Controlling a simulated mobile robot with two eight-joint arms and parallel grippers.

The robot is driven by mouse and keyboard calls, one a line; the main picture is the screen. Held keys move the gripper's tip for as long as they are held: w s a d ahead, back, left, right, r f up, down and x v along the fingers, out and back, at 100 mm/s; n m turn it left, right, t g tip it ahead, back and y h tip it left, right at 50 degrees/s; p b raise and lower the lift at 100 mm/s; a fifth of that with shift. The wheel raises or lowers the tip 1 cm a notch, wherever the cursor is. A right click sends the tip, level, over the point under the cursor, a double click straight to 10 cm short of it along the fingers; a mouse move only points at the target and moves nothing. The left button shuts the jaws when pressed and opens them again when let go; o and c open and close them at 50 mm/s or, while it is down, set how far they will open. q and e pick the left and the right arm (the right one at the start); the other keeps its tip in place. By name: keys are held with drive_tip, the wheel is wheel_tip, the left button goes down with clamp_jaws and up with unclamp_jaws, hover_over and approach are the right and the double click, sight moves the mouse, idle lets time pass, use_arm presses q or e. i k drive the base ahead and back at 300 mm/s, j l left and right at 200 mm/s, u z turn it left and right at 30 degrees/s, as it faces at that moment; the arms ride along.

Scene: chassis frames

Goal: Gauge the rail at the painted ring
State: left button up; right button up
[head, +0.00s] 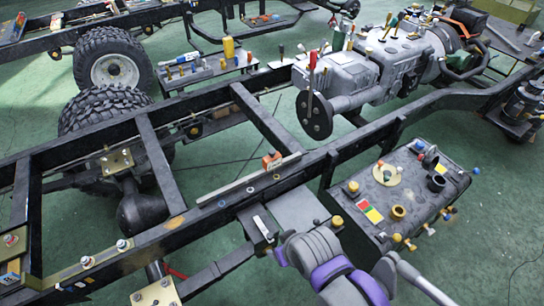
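The dark chassis rail (150,238) runs diagonally from lower left to upper right in the head view. Small ring marks lie on its top face: a pale one (222,203), another pale one (250,189) and a yellowish one (277,176). An orange patch (177,221) is further left. I cannot tell which mark is the painted ring. An arm of mine with purple bands comes in from the lower right, probably my right. Its gripper (266,232) is beside the rail's near side, at a dark piece with a white label (261,225). Its fingers are unclear. My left gripper is out of view.
A long grey bar (248,180) with an orange block (271,161) lies along the rail. A dark box (400,195) with coloured knobs stands at right. A grey gearbox (375,65) is behind. Tyres (112,65) are at upper left. Green floor shows between beams.

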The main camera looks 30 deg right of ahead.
sight(274, 159)
drive_tip(key=k+z, duration=0.2)
drive_tip(key=z, duration=0.25)
drive_tip(key=k+l+z, duration=0.1)
drive_tip(key=z, duration=0.3)
drive_tip(key=k, duration=0.1)
